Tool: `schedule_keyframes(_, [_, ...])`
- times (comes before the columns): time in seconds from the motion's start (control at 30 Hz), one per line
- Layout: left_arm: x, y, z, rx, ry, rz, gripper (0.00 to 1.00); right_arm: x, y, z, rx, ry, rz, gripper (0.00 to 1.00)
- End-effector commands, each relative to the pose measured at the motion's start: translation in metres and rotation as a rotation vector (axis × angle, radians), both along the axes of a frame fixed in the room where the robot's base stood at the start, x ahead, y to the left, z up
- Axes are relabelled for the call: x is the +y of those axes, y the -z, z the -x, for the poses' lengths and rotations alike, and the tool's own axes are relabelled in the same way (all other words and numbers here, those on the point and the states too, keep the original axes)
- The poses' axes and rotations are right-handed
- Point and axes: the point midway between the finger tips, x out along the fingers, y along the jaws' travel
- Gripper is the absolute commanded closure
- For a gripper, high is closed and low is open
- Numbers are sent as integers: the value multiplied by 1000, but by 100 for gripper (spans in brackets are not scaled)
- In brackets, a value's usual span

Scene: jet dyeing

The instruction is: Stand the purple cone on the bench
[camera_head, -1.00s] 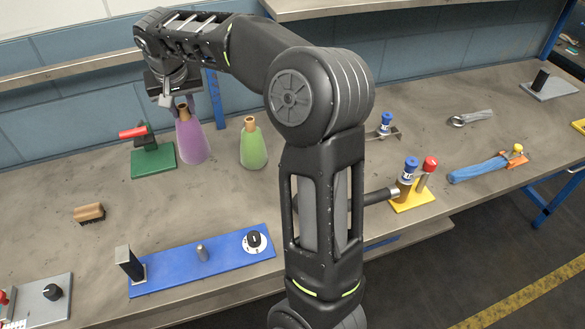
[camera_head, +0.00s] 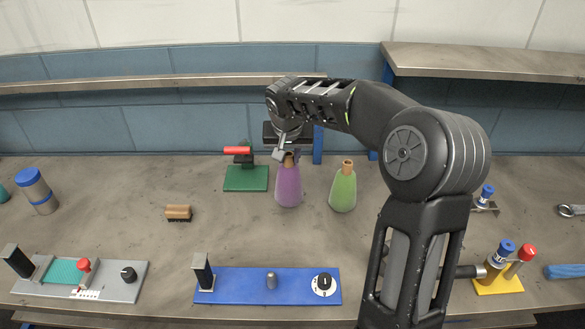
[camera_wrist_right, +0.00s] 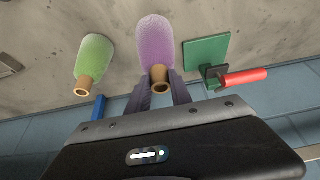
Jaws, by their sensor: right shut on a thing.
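The purple cone (camera_head: 288,188) is upright at the back middle of the bench (camera_head: 235,235), with a tan tip at its top. In the head view its base appears at or just above the bench top; I cannot tell whether it touches. My right gripper (camera_head: 288,157) comes down from above and is shut on the cone's tan tip. In the right wrist view the fingers (camera_wrist_right: 160,90) sit on either side of the tip of the purple cone (camera_wrist_right: 157,42). My left gripper is in neither view.
A green cone (camera_head: 343,190) stands just right of the purple one. A green-based clamp with a red handle (camera_head: 246,177) is close on its left. A brush (camera_head: 178,212), a blue plate (camera_head: 255,285) and a grey fixture (camera_head: 120,285) lie nearer. A shelf (camera_head: 180,75) runs behind.

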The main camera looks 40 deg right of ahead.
Motion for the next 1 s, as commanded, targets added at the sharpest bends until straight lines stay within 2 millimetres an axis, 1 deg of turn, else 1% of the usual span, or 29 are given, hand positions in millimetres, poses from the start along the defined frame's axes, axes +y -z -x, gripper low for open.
schedule_keyframes(0.1, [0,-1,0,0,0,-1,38,0,4,-1,-3,0,1,100])
schedule_keyframes(0.37, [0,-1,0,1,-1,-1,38,0,6,-1,-2,0,0,100])
schedule_keyframes(0.47, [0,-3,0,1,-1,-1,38,0,16,0,1,-2,0,100])
schedule_keyframes(0.6, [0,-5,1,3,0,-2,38,0,35,0,1,-1,1,100])
schedule_keyframes(0.67, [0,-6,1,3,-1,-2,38,0,40,0,-1,0,0,100])
schedule_keyframes(0.9, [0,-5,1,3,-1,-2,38,0,41,-1,-4,0,0,100])
schedule_keyframes(1.0, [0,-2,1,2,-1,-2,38,0,44,-1,-3,-1,0,100])
